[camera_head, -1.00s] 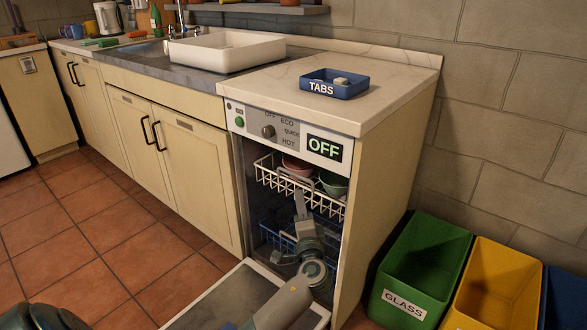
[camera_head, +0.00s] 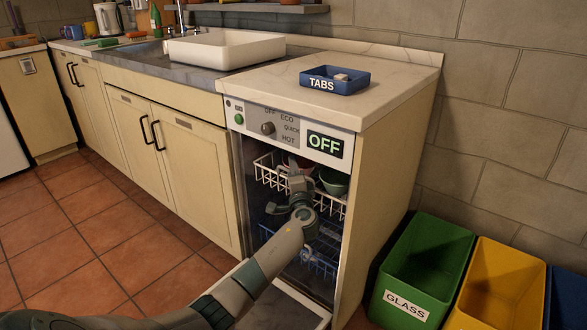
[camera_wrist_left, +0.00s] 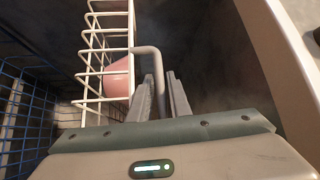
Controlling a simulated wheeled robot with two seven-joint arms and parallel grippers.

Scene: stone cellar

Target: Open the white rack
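The white rack (camera_head: 266,176) is the upper wire rack inside the dishwasher, below its control panel. It stands inside the cabinet and holds a pinkish bowl and a green bowl (camera_head: 334,182). My left gripper (camera_head: 296,176) is in front of the rack. In the left wrist view, the white rack (camera_wrist_left: 94,72) is at left with the pink bowl (camera_wrist_left: 117,78) behind its wires. A grey bent handle (camera_wrist_left: 149,52) reaches from the rack down between the fingers of my left gripper (camera_wrist_left: 162,78). A small gap shows beside the handle. My right gripper is not in view.
The dishwasher door (camera_head: 300,308) is lowered below my arm. A blue lower rack (camera_head: 318,258) is under the white one. The panel (camera_head: 324,146) reads OFF. A green GLASS bin (camera_head: 425,255) and a yellow bin (camera_head: 497,285) stand right of the cabinet.

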